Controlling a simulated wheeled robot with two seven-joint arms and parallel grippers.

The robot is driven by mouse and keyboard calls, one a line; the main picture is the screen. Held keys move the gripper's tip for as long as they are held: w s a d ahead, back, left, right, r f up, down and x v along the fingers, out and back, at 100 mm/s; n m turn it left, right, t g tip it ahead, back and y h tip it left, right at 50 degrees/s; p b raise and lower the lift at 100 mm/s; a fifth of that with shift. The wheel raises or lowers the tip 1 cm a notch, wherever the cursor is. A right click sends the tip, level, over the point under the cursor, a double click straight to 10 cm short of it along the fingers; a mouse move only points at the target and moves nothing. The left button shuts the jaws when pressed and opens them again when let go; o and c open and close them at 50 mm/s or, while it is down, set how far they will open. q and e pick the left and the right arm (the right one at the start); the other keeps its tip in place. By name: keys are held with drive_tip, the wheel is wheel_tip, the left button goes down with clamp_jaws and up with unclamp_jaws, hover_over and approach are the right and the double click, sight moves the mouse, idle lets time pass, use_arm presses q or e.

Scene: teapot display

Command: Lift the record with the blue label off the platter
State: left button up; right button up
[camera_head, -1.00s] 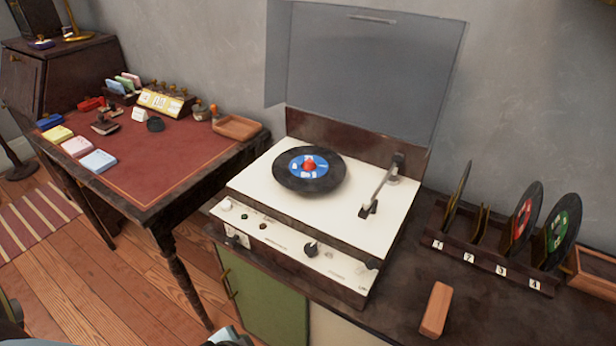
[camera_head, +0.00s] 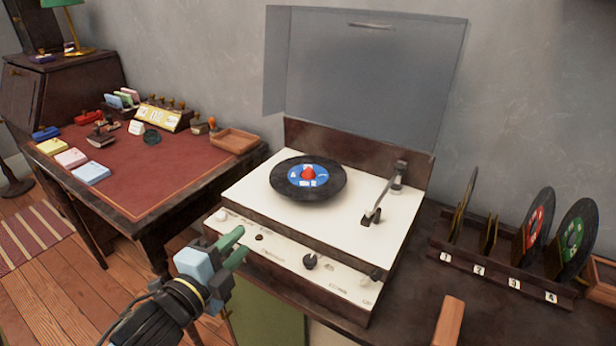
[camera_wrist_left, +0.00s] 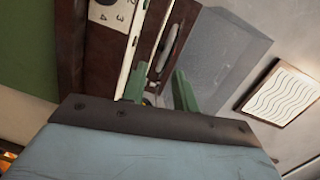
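The black record with the blue label (camera_head: 319,171) lies flat on the turntable (camera_head: 345,235), covering the platter beneath it. A red piece (camera_head: 308,174) sits at the label's centre. The tonearm (camera_head: 382,195) is to the right, clear of the record. My left gripper (camera_head: 236,247) is in front of the turntable's front left, short of the record, with its green fingers apart and nothing between them. In the left wrist view its fingers (camera_wrist_left: 160,90) also stand apart, near the turntable's cream edge. My right gripper is not in view.
The turntable's clear lid (camera_head: 365,80) stands open behind. A numbered rack (camera_head: 500,275) holds several records at the right. A wooden block (camera_head: 449,322) lies on the dark counter at front right. A red-topped desk (camera_head: 150,180) with small items stands at the left.

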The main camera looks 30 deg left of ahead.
sight(279, 212)
use_arm(q)
drive_tip(key=w, duration=0.2)
drive_tip(key=w+r+m+b, duration=0.1)
drive_tip(key=w, duration=0.2)
drive_tip(key=w+r+m+t+h, duration=0.1)
drive_tip(key=w, duration=0.2)
drive_tip(key=shift+w+d, duration=0.25)
drive_tip(key=w+b, duration=0.1)
drive_tip(key=w, duration=0.3)
drive_tip(key=shift+d+f+b, duration=0.1)
drive_tip(key=shift+b, duration=0.25)
drive_tip(key=shift+w, duration=0.5)
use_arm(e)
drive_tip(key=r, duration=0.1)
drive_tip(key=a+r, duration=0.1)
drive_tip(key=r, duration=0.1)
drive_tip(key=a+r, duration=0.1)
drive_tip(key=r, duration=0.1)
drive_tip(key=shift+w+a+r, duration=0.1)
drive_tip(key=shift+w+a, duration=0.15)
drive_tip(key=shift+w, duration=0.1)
use_arm(q)
clamp_jaws()
